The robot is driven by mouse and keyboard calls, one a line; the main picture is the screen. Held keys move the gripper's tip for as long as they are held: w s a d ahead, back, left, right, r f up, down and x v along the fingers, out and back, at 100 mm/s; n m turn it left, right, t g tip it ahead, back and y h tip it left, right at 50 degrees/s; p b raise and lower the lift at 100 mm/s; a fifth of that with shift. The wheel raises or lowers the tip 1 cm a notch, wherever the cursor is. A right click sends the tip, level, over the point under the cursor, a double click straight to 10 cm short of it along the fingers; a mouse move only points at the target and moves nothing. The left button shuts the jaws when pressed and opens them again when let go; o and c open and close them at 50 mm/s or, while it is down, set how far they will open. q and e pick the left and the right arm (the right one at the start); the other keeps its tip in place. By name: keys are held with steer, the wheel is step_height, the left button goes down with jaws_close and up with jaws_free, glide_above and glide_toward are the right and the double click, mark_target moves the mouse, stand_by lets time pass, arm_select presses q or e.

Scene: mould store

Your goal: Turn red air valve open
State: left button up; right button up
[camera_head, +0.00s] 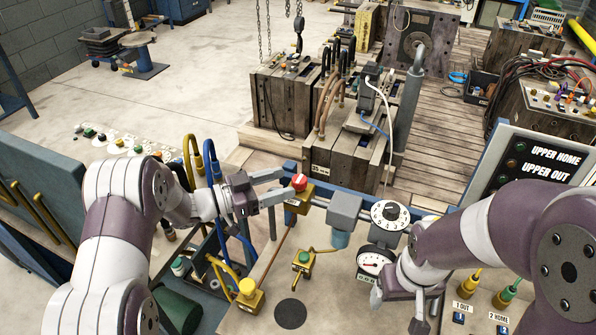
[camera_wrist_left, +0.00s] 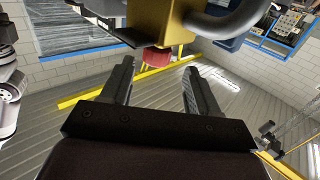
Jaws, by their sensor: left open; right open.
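The red valve knob (camera_head: 300,182) sits on a yellow valve body (camera_head: 299,200) on the blue rail. My left gripper (camera_head: 287,183) is open and points right at the knob, with its fingertips just beside it. In the left wrist view, the red knob (camera_wrist_left: 157,58) shows between the tips of my open left gripper (camera_wrist_left: 160,68), under the yellow body (camera_wrist_left: 158,22). Whether the fingers touch the knob cannot be told. My right gripper (camera_head: 425,305) is open, low at the right, in front of the panel near the white gauge.
A grey regulator (camera_head: 344,210) with a blue bowl stands right of the valve. Further right are a white numbered dial (camera_head: 389,213) and a round gauge (camera_head: 372,262). Blue and yellow hoses rise behind my left wrist.

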mark_target(299, 178)
arm_select(q)
steer(key=x, duration=0.3)
steer(key=p+x, duration=0.1)
steer(key=x, duration=0.1)
steer(key=shift+s+d+r, duration=0.25)
steer(key=shift+s+d, duration=0.05)
steer(key=shift+s, duration=0.05)
steer(key=shift+w+a+f, duration=0.1)
steer(key=shift+w+f, duration=0.1)
steer(key=shift+w, duration=0.05)
steer(key=shift+r, duration=0.1)
steer(key=c, duration=0.9)
arm_select(e)
steer(key=shift+s+d+r, duration=0.1)
steer(key=shift+s+r, duration=0.15)
steer(key=shift+r, duration=0.55)
